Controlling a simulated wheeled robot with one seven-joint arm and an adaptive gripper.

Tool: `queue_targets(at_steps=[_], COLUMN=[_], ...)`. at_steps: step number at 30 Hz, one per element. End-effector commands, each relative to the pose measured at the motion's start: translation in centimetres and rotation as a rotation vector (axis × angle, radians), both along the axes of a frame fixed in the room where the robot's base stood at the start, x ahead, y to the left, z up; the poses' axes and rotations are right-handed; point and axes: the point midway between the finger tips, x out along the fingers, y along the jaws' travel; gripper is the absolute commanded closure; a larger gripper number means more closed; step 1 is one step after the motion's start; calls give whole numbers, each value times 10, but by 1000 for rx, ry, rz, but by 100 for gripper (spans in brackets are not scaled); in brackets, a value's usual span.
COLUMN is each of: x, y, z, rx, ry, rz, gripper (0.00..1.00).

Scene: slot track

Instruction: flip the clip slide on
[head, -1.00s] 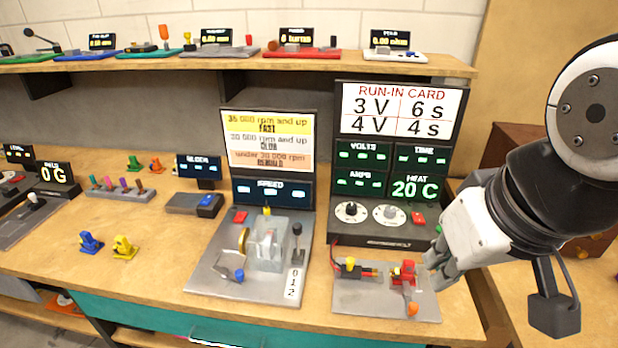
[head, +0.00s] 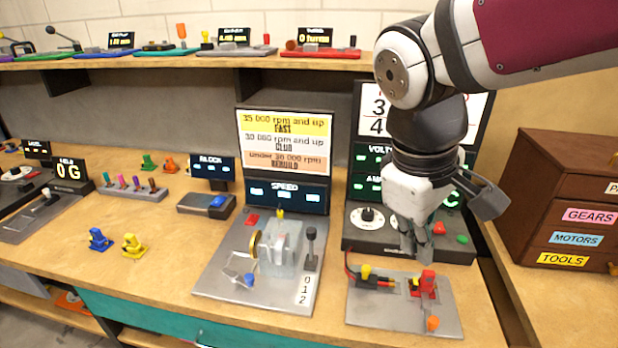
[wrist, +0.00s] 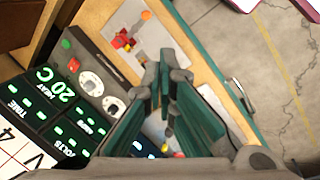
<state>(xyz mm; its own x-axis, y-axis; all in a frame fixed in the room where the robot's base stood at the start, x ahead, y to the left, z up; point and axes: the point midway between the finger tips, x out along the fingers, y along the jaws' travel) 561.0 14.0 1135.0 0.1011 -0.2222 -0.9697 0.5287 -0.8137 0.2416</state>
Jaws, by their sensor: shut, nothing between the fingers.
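A grey plate (head: 385,318) on the bench carries a red clip (head: 424,284) at its right side, with an orange knob (head: 432,323) at its front. A black piece with a yellow knob (head: 366,271) and wires sits at the plate's left. I cannot tell for sure which part is the clip slide. My gripper (head: 417,254) points down, shut and empty, above the plate's back edge, just behind the red clip in the picture and apart from it. In the wrist view, the closed fingers (wrist: 168,75) show beside the plate (wrist: 150,42) and red clip (wrist: 122,42).
A black run-in box with dials (head: 367,217) and screens stands close behind the plate, partly hidden by my arm. The speed rig (head: 255,270) with its upright lever is on the left. A brown drawer cabinet (head: 560,205) stands on the right.

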Motion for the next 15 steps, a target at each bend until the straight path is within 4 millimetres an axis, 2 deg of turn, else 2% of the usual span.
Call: queue_targets(at_steps=[1,8,15], x=[12,57,101], y=[6,28,60], z=[-9,-39,-79], rx=[-32,-179,-331], ry=[38,188,339], rz=[54,287,526], gripper=[100,100,100])
